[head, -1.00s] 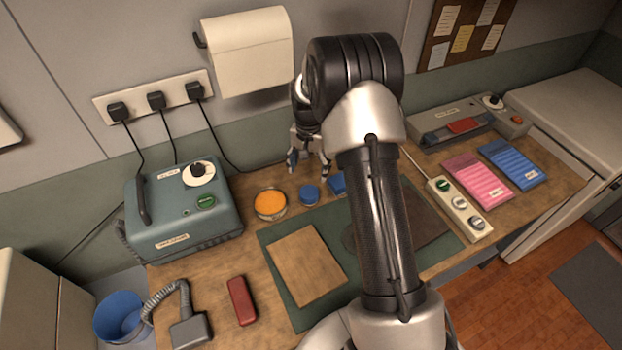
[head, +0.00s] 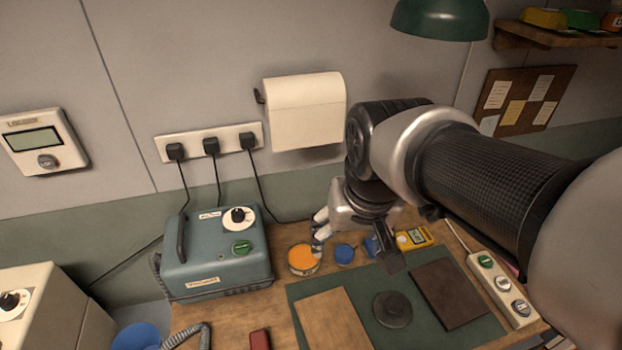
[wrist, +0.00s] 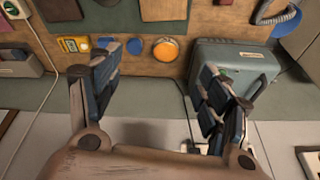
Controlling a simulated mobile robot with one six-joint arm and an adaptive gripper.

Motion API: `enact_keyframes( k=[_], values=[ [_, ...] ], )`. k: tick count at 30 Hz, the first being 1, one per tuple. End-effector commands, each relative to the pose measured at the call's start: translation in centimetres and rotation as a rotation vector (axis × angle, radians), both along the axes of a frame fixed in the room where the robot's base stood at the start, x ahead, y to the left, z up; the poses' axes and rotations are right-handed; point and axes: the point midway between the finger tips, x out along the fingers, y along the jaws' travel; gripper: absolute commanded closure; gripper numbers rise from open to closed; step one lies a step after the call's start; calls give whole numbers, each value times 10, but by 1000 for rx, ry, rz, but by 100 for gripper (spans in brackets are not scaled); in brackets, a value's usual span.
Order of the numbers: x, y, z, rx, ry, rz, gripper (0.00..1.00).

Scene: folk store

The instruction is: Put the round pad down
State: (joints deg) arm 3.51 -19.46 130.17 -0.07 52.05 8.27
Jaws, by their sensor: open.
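The dark round pad (head: 392,309) lies flat on the green mat (head: 302,290), between a light brown board (head: 331,318) and a dark brown board (head: 457,295). I cannot make it out in the wrist view. My gripper (head: 355,242) is open above the back of the bench, behind the pad and apart from it. In the wrist view my gripper (wrist: 160,74) has its fingers spread wide with nothing between them.
An orange-topped tin (head: 303,260), a blue round tin (head: 344,253) and a yellow meter (head: 414,238) line the back of the bench. A blue-grey machine (head: 215,255) stands left, a button strip (head: 502,287) right. A green lamp (head: 440,18) hangs above.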

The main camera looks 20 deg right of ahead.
Motion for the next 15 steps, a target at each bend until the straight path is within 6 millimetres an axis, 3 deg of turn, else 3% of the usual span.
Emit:
enact_keyframes(
  k=[3, 6, 10, 15],
  values=[
    [-40, 9, 4, -19, -43, 71, 29],
    [-66, 13, 1, -32, -70, 123, 29],
    [-88, 17, -5, -47, -94, 170, 29],
    [-99, 18, -9, -54, -106, 194, 29]
  ],
)
